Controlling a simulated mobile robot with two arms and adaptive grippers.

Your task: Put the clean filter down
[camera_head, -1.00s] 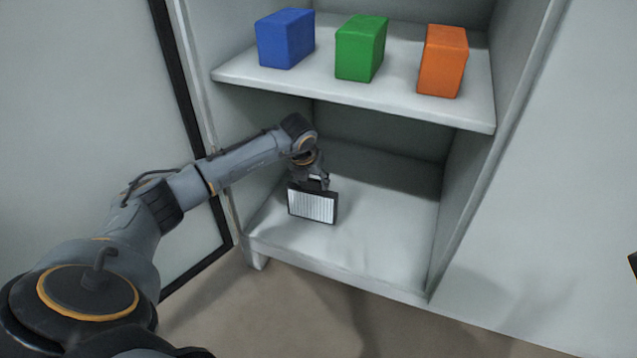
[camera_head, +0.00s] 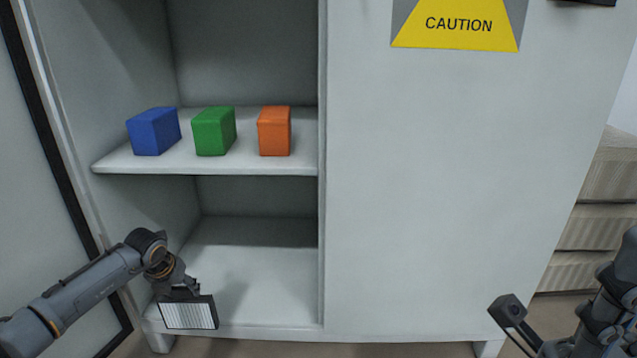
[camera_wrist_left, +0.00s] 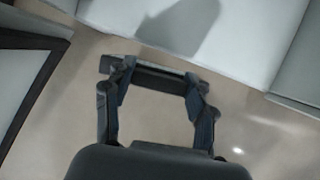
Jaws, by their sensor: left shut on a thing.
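The filter (camera_head: 188,314), a dark-framed panel with a white pleated face, hangs from my left gripper (camera_head: 178,290) in the head view. My left gripper is shut on its upper side. The filter is in front of the lower shelf's front left edge, overlapping it in the picture. In the left wrist view the gripper's fingers (camera_wrist_left: 157,95) reach to the filter's dark edge (camera_wrist_left: 150,77), with floor showing around it.
An open cabinet holds a blue block (camera_head: 153,132), a green block (camera_head: 214,131) and an orange block (camera_head: 274,131) on its upper shelf (camera_head: 215,169). The lower shelf (camera_head: 260,280) is bare. A closed panel with a caution sign (camera_head: 459,24) is to the right.

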